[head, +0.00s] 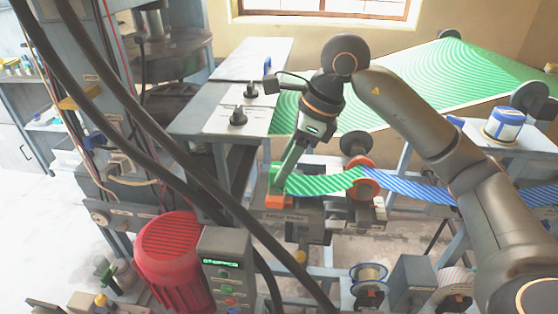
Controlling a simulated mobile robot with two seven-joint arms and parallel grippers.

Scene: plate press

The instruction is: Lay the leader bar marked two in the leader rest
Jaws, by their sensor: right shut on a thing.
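My right gripper (282,178) reaches down from the upper right to the near end of a green striped web (320,184). It is shut on the small green leader bar (275,184) at that end; I cannot read a number on it. An orange block (278,201) sits just below, on a grey bracket with a small label (285,216), which looks like the leader rest. The bar is right over the block; I cannot tell whether they touch. The gripper partly hides the bar. My left gripper is not in view.
The web runs right past an orange-flanged roller (366,176) into a blue striped web (410,188). A red motor (175,258) and a control box (226,268) stand in front. Black hoses cross the left. A grey table (235,118) with black knobs stands behind.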

